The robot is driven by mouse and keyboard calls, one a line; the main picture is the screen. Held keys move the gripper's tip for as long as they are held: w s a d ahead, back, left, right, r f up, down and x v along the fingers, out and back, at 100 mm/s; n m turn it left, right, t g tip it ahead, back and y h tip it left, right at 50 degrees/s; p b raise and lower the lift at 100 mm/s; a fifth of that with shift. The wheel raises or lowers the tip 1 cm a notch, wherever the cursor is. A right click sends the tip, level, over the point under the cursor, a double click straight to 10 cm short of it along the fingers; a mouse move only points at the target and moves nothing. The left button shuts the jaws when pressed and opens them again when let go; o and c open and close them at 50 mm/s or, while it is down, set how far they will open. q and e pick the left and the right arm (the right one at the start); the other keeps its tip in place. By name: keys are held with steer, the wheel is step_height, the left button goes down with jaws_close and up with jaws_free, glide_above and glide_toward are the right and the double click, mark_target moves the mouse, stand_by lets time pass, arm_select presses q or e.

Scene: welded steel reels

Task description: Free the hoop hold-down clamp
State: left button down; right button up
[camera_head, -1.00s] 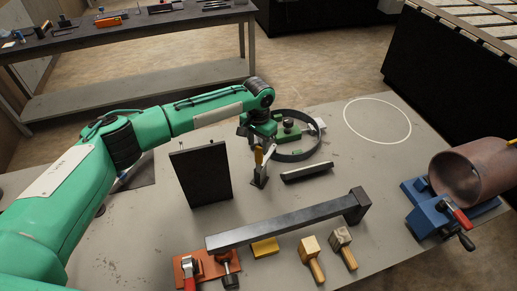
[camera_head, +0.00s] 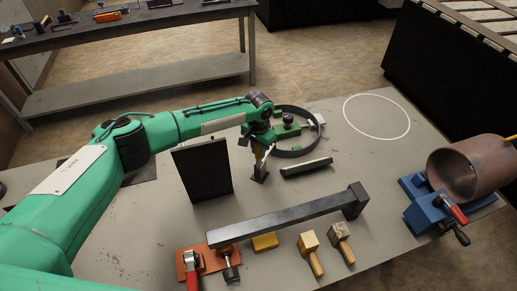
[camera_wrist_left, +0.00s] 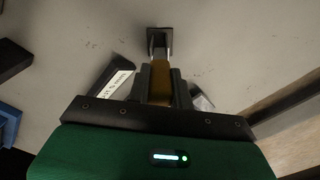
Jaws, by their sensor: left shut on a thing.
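A dark steel hoop (camera_head: 316,143) lies at the middle back of the bench. My left gripper (camera_head: 258,150) is just left of the hoop, pointing down. It is shut on a tool with a yellow handle and a dark square end; the end (camera_head: 260,174) is low over the bench. In the left wrist view the yellow handle (camera_wrist_left: 160,82) is between the fingers. I cannot tell whether the end touches the bench. My right gripper is not in view.
A dark upright plate (camera_head: 203,170) stands left of my gripper. A dark bar (camera_head: 306,168) lies in front of the hoop. A long steel beam (camera_head: 290,215), two mallets (camera_head: 312,252) and a red clamp (camera_head: 193,262) are nearer. A pipe (camera_head: 470,170) sits in a blue clamp. The white circle (camera_head: 377,98) is empty.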

arm_select(q)
steer(key=shift+s+a+r+t+p, duration=0.2)
steer(key=shift+s+t+p, duration=0.45)
steer(key=shift+p, duration=0.6)
steer(key=shift+s+a+f+t+h+p, duration=0.3)
steer(key=shift+s+t+h+p, duration=0.15)
steer(key=shift+t, duration=0.2)
steer(key=shift+s+a+f+t+h+p, duration=0.15)
steer(key=shift+s+f+t+h+p, duration=0.1)
steer(key=shift+s+t+h+p, duration=0.25)
steer(key=c, duration=1.3)
jaws_free()
steer(key=shift+o, duration=0.2)
